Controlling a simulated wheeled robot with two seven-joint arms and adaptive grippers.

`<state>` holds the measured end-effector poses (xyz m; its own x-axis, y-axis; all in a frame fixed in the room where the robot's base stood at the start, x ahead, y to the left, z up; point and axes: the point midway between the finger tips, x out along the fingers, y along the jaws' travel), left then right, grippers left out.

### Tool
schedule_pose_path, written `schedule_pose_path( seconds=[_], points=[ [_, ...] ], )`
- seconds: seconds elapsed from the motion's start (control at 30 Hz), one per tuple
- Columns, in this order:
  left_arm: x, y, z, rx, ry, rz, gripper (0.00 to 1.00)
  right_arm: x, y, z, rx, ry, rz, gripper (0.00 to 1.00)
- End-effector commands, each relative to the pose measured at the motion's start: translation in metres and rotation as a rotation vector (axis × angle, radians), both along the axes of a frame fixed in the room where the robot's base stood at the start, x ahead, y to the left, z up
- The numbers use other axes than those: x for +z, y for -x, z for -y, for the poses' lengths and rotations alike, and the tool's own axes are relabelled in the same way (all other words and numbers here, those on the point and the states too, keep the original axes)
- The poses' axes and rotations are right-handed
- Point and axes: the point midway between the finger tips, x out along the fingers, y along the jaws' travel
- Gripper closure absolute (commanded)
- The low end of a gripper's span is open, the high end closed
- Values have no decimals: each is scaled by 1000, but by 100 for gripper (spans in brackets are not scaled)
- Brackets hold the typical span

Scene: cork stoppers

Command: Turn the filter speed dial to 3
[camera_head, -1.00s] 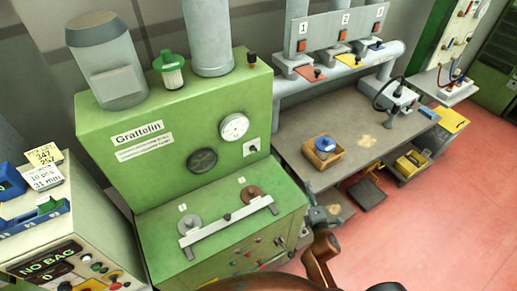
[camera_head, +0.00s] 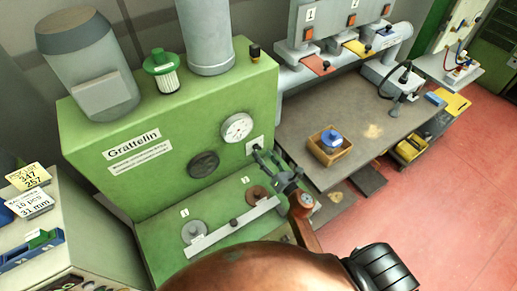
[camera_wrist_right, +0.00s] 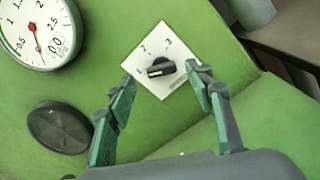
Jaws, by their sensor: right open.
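The filter speed dial (camera_wrist_right: 161,68) is a black knob on a white square plate (camera_wrist_right: 168,42) on the green machine's upright face. Numbers 2 and 3 show above the knob; its pale mark seems to face left, towards what looks like a 1. In the head view the plate (camera_head: 257,141) is partly behind my right gripper (camera_head: 268,158). In the right wrist view my right gripper (camera_wrist_right: 162,76) is open and empty, its green-padded fingertips either side of the dial. I cannot tell how far short of it they are. My left gripper is not in view.
A white pressure gauge (camera_head: 237,128) and a dark round knob (camera_head: 203,164) sit left of the dial. Below, a metal bar (camera_head: 235,226) crosses the machine's sloping front. A workbench (camera_head: 310,117) with a wooden box (camera_head: 322,151) stands to the right.

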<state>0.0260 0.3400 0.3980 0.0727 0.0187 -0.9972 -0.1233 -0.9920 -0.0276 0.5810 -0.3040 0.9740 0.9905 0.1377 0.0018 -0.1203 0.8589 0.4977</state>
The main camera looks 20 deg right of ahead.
Motion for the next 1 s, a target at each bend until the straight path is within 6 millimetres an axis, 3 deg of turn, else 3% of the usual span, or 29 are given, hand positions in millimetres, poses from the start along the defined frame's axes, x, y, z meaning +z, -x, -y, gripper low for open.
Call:
schedule_pose_path(
  seconds=[0.1,0.23,0.43,0.6,1.0],
  points=[
    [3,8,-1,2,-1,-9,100,2,-18,-2,-2,-2,1,52],
    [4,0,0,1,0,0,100,1,-31,-3,-3,-2,0,52],
    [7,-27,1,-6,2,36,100,0,-38,-5,-1,-2,0,52],
    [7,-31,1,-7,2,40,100,0,-39,-6,0,-2,0,52],
    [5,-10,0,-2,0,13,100,0,-39,-6,1,-2,0,79]
  ],
)
